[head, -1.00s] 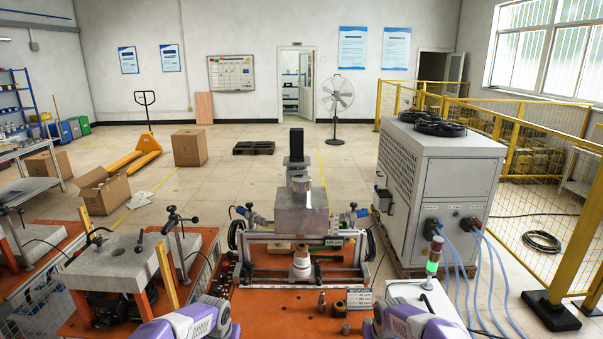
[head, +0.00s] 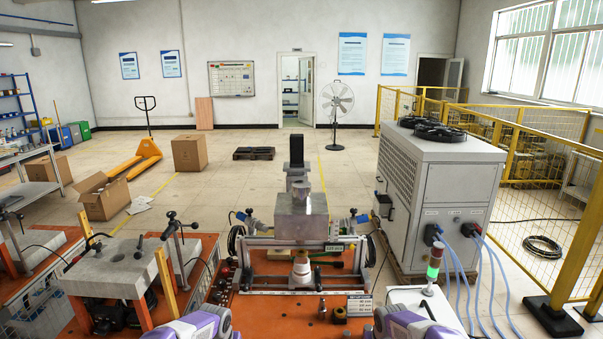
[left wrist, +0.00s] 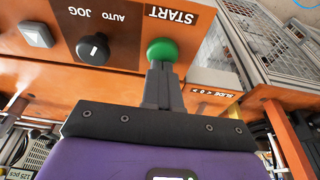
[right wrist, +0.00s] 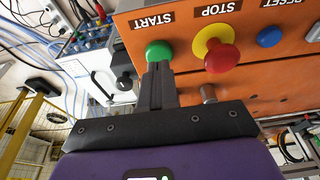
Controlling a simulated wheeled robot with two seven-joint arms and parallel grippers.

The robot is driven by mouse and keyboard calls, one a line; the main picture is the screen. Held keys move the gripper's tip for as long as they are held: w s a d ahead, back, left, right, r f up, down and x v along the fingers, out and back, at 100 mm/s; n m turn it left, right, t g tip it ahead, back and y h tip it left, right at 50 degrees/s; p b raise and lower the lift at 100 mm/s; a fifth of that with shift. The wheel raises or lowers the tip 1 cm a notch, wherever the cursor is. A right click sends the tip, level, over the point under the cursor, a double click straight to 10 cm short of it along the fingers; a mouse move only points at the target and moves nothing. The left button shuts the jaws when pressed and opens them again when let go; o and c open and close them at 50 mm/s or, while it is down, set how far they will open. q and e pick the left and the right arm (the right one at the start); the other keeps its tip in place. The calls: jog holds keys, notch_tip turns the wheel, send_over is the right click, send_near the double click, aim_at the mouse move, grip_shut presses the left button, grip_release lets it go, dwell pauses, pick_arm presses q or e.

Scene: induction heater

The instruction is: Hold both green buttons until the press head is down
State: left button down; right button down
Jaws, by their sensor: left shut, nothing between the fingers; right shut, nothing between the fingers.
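A green START button (left wrist: 162,50) shows in the left wrist view on an orange panel. My left gripper (left wrist: 161,68) is shut and empty, its fingertips right up against that button. A second green START button (right wrist: 158,50) shows in the right wrist view. My right gripper (right wrist: 158,68) is shut and empty, its fingertips up against it. How far either button is pushed in, I cannot tell. In the head view the press with its grey metal block (head: 301,218) stands at centre, above a pale cone-shaped part (head: 301,270). Both fingertip pairs are out of sight there.
A red STOP button (right wrist: 220,55) with a yellow collar and a blue button (right wrist: 269,36) sit right of the right START button. A black selector knob (left wrist: 92,48) is left of the left one. A signal tower (head: 434,265) shows green.

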pick_arm(q)
jog(key=shift+f, duration=0.25)
pick_arm(e)
jog(key=shift+w+f, duration=0.15)
jog(key=shift+w, duration=0.5)
pick_arm(q)
jog(key=shift+s+f, duration=0.1)
jog(key=shift+s, duration=0.05)
pick_arm(e)
jog(key=shift+s+f, duration=0.1)
jog(key=shift+f, duration=0.9)
dwell(2.6)
jog(key=shift+w+v, duration=0.2)
jog(key=shift+v, duration=0.6)
jog(key=shift+w+v, duration=0.2)
jog(key=shift+v, duration=0.6)
jog(key=shift+w+r, duration=0.1)
pick_arm(q)
jog(key=shift+w+v, duration=0.2)
jog(key=shift+v, duration=0.6)
jog(key=shift+w+v, duration=0.2)
jog(key=shift+v, duration=0.55)
